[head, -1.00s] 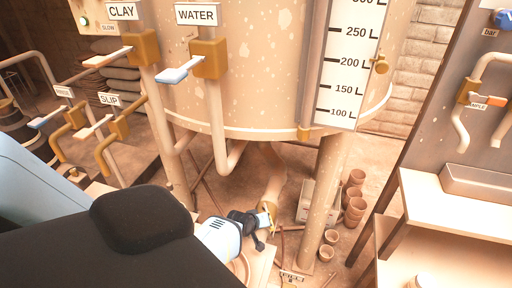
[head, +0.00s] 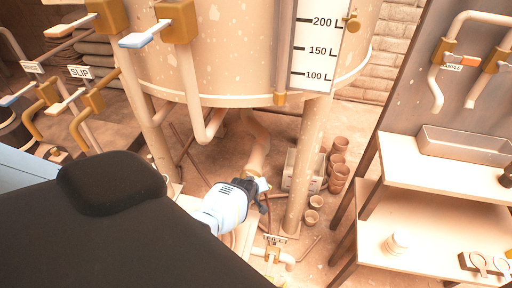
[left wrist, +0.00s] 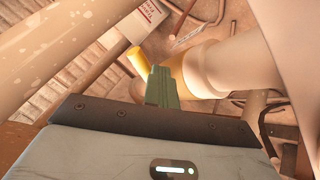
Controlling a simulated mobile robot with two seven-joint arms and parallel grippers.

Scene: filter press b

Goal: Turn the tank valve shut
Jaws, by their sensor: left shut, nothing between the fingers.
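The big tank (head: 240,65) stands at the upper middle of the head view. A pale outlet pipe (head: 258,145) bends down from its underside; it shows large in the left wrist view (left wrist: 245,65). A brass fitting (left wrist: 197,72) sits on this pipe, with a yellow end piece (left wrist: 137,60) beside the fingers. My left gripper (head: 260,186) is at the pipe's lower end. In the left wrist view its green fingers (left wrist: 163,88) are together, close against the brass fitting; I cannot tell whether they touch. The valve's handle is not clearly visible. My right gripper is out of view.
A leg of the tank (head: 308,165) stands right of the gripper, with stacked clay pots (head: 338,178) behind it. A low labelled pipe (head: 284,255) lies below. Lever valves, one labelled SLIP (head: 80,72), are at left. A bench (head: 450,165) stands at right.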

